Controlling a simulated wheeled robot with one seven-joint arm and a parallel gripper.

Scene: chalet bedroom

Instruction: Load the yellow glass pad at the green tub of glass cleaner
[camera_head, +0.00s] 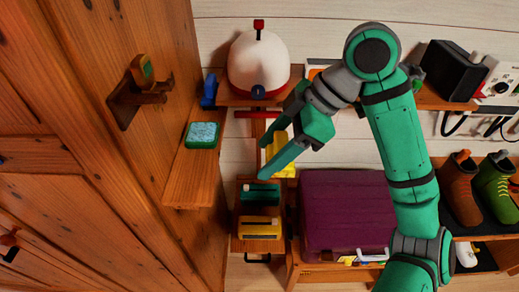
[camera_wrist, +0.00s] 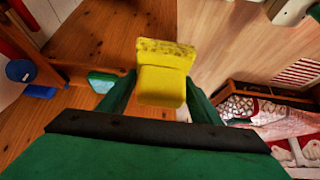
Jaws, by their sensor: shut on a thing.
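The yellow glass pad (camera_head: 283,162) is in the jaws of my gripper (camera_head: 268,152), held in the air in front of the wall. In the wrist view the yellow pad (camera_wrist: 163,85) sits between both fingers, with dark specks on its far edge. The green tub of glass cleaner (camera_head: 202,135), with a pale blue speckled top, stands on a wooden shelf to the left of my gripper, apart from the pad. The green tub also shows in the wrist view (camera_wrist: 102,82), left of the pad.
A wooden holder (camera_head: 240,243) below my gripper carries a dark green block (camera_head: 260,194) and a yellow block (camera_head: 260,228). A white helmet-like dome (camera_head: 259,66) stands on the shelf above. A purple case (camera_head: 345,212) is at right. A wooden wall hook (camera_head: 140,90) juts out left.

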